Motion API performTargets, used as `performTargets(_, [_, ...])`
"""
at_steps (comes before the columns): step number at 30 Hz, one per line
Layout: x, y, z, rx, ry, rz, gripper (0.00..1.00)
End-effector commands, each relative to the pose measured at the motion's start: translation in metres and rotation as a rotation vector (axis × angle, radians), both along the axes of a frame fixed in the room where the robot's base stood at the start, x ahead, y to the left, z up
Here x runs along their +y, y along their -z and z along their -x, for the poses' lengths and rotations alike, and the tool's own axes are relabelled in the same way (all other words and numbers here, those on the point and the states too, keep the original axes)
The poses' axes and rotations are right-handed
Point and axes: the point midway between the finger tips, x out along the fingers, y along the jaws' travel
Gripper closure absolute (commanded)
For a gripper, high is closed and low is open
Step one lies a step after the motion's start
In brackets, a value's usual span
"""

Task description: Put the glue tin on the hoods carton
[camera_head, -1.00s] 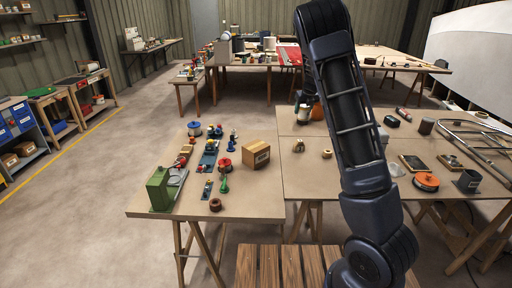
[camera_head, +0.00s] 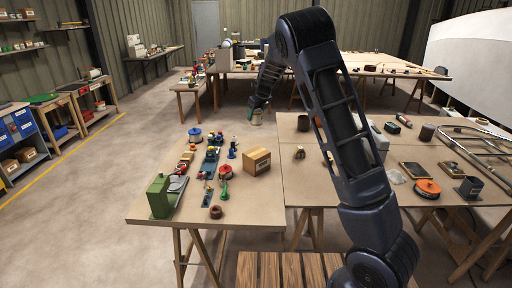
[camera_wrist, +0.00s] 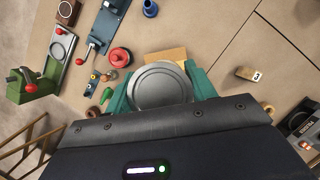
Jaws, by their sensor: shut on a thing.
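My gripper (camera_head: 258,106) is shut on the glue tin (camera_head: 256,117) and holds it in the air, above and beyond the hoods carton in the head view. In the wrist view the tin's round grey lid (camera_wrist: 160,88) sits between the teal fingers of my gripper (camera_wrist: 158,82). The hoods carton (camera_head: 257,162), a brown cardboard box with a small label, stands closed on the near table. In the wrist view only a tan strip of the carton (camera_wrist: 166,56) shows past the tin. The rest of it is hidden.
Left of the carton, the table (camera_head: 150,211) holds a green machine (camera_head: 158,196), red and blue-capped items and a brown ring (camera_head: 215,212). A small tan block (camera_head: 299,153) stands to the right. An orange reel (camera_head: 427,188) lies farther right. Bare tabletop surrounds the carton's right and front.

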Motion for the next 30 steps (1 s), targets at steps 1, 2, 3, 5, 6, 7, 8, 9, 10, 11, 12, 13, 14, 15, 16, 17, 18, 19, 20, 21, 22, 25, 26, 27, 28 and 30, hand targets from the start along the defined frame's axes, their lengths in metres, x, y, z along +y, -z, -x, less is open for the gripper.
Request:
performTargets(1, [0.0, 0.013, 0.0, 0.003, 0.001, 0.0, 0.77])
performTargets(2, [0.0, 0.019, 0.0, 0.003, 0.001, 0.001, 0.77])
performTargets(3, [0.0, 0.028, 0.0, 0.002, 0.002, 0.001, 0.77])
performTargets(5, [-0.001, 0.041, 0.0, 0.004, 0.002, 0.001, 0.77])
performTargets(6, [-0.001, 0.05, 0.0, 0.003, 0.003, 0.001, 0.77])
performTargets(7, [-0.001, 0.056, 0.0, 0.002, 0.003, 0.001, 0.77])
performTargets(8, [-0.001, 0.063, 0.0, 0.002, 0.003, 0.001, 0.77])
performTargets(9, [-0.001, 0.071, 0.0, 0.002, 0.003, 0.001, 0.77])
performTargets(10, [-0.001, 0.078, 0.0, 0.002, 0.002, 0.001, 0.77])
performTargets(11, [-0.001, 0.084, 0.0, 0.003, 0.003, 0.001, 0.77])
performTargets(12, [-0.001, 0.092, 0.0, 0.003, 0.002, 0.0, 0.77])
performTargets(13, [-0.001, 0.097, 0.0, 0.002, 0.002, 0.001, 0.77])
performTargets(14, [-0.001, 0.101, -0.001, 0.001, 0.002, 0.001, 0.77])
performTargets(15, [-0.001, 0.107, 0.0, 0.001, 0.003, 0.001, 0.77])
performTargets(16, [-0.001, 0.111, 0.0, 0.002, 0.003, 0.0, 0.77])
performTargets(17, [-0.001, 0.114, -0.001, 0.002, 0.003, 0.0, 0.77])
performTargets(18, [-0.001, 0.117, -0.001, 0.0, 0.002, 0.0, 0.77])
performTargets(19, [-0.001, 0.118, -0.001, 0.0, 0.001, 0.0, 0.77])
performTargets(20, [0.0, 0.119, -0.001, -0.001, 0.001, 0.0, 0.77])
performTargets(21, [0.0, 0.121, -0.001, -0.001, 0.001, 0.0, 0.77])
performTargets(22, [0.0, 0.122, -0.001, -0.001, 0.001, 0.0, 0.77])
performTargets(25, [-0.001, 0.129, 0.0, 0.001, 0.003, -0.001, 0.77])
performTargets(26, [-0.001, 0.133, 0.0, 0.002, 0.003, 0.0, 0.77])
performTargets(27, [-0.001, 0.139, 0.0, 0.002, 0.003, 0.001, 0.77])
performTargets(28, [-0.001, 0.143, 0.0, 0.002, 0.002, 0.001, 0.77])
performTargets(30, [-0.001, 0.153, 0.0, 0.002, 0.003, 0.0, 0.77])
